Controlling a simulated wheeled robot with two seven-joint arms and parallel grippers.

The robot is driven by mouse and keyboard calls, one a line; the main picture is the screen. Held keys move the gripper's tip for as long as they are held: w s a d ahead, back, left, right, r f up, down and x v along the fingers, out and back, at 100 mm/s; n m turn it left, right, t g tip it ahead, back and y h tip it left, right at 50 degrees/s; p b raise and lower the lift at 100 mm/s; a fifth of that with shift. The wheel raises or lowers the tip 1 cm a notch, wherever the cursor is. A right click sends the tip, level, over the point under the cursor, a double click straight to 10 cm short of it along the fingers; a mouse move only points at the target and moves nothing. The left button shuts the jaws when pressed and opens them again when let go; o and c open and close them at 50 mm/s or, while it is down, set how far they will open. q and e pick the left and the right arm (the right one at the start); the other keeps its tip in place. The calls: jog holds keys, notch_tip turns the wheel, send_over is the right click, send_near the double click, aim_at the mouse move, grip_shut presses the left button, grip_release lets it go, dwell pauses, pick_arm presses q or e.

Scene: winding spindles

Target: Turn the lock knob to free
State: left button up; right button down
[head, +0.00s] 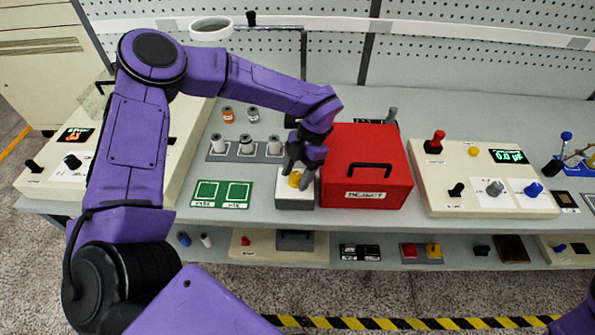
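My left gripper (298,176) points down over a small white and grey block (295,200) in the middle of the bench, left of the red box. A yellow piece (295,179) on top of the block shows between its dark fingers. I cannot tell whether the fingers press on it or stand apart from it. The fingers hide part of the yellow piece. Black (456,190), grey (494,188) and blue (533,189) knobs sit on the right panel; a black knob (72,161) sits on the left panel. No readable label marks the lock knob. My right gripper is not in view.
A red reject box (365,143) with a black handle stands close to the right of my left gripper. A grey rack (222,156) with white spools and a green two-square mat (221,203) lie to its left. A lower shelf holds several parts.

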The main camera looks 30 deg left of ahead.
pick_arm(q)
jog(key=shift+w, duration=0.2)
jog(key=b+v, duration=0.2)
jog(key=v, duration=0.8)
jog(key=shift+r, duration=0.3)
jog(key=shift+w, duration=0.1)
